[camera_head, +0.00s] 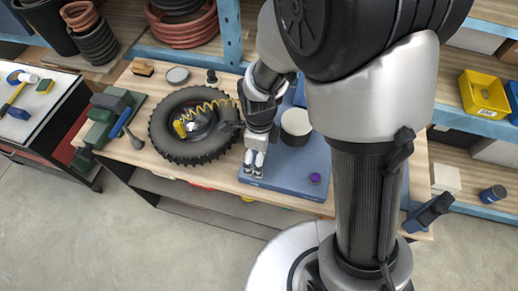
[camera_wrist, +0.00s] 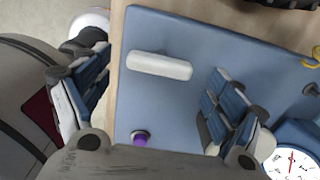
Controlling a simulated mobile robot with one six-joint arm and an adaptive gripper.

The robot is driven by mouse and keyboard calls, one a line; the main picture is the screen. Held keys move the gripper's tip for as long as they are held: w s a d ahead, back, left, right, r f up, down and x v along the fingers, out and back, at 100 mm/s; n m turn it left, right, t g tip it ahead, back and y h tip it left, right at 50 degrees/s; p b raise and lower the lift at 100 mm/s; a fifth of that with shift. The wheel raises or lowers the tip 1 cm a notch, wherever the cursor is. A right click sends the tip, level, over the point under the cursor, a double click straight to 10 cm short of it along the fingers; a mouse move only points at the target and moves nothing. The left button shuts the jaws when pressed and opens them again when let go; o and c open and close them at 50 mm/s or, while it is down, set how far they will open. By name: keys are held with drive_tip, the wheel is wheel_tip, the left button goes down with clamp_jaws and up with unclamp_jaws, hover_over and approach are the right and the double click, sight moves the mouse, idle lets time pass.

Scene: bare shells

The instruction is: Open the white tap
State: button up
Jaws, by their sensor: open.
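The white tap is a rounded white bar (camera_wrist: 160,65) on a flat blue panel (camera_wrist: 190,30) in the wrist view. It lies nearly crosswise, tilting slightly down to the right. My gripper (camera_wrist: 158,82) is open, with one finger to the left of the bar and one to the right. I see no finger touching the bar; the height between them is hard to judge. In the head view my gripper (camera_head: 254,165) is over the left front part of the blue panel (camera_head: 290,178), and I cannot make out the tap there.
A purple knob (camera_head: 315,178) sits on the panel's front right; it also shows in the wrist view (camera_wrist: 140,138). A white-faced gauge (camera_wrist: 290,162) is at the wrist view's lower right. A black tyre (camera_head: 180,140) lies left of my gripper on the wooden bench (camera_head: 130,155).

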drive_tip(key=shift+f, duration=1.15)
drive_tip(key=shift+c, duration=0.4)
drive_tip(key=c, duration=1)
